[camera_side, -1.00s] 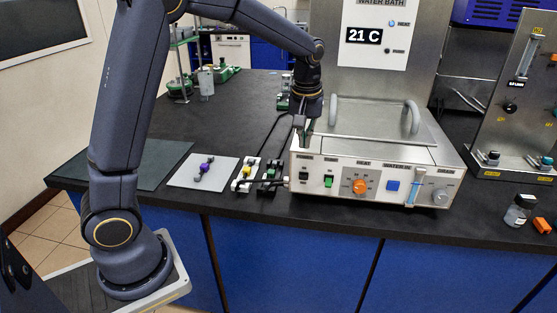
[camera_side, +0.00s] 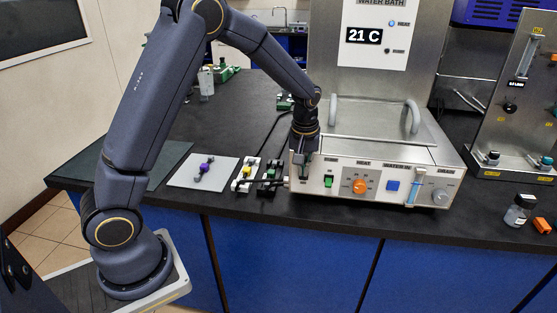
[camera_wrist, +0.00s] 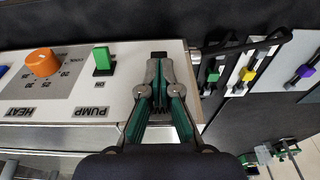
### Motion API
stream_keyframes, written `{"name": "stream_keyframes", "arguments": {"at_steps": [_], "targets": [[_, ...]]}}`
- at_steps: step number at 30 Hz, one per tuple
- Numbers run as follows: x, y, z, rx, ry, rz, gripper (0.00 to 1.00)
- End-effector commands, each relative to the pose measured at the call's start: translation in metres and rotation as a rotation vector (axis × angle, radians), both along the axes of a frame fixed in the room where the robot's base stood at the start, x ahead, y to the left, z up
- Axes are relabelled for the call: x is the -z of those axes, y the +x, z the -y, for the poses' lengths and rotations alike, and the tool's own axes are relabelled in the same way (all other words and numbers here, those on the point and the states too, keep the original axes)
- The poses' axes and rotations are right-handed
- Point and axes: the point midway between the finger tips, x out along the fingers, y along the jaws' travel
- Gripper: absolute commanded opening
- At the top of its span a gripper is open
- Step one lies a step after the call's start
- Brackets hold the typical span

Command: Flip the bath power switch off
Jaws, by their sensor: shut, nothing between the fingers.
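The water bath (camera_side: 365,145) stands on the bench with its control panel facing front. In the wrist view a small black switch (camera_wrist: 158,55) shows just beyond my fingertips at the panel's end, with its label mostly covered by the fingers; I take it to be the power switch. Its position and any contact cannot be told. In the side view my gripper hides it. My gripper (camera_side: 303,172) points down at the panel's left end. In the wrist view my gripper (camera_wrist: 158,66) is shut and empty, its tips close to the switch.
The green pump switch (camera_wrist: 101,60) and orange heat knob (camera_wrist: 42,62) sit beside the black switch. A blue button (camera_side: 392,185) is farther right.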

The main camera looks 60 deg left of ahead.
Motion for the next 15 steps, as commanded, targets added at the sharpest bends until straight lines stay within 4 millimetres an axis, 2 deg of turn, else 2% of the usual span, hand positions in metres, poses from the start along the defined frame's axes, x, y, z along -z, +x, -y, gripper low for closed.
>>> {"name": "stream_keyframes", "arguments": {"at_steps": [15], "targets": [[0.0012,-0.0024,0.0027,0.002,0.048,0.048,0.00]]}}
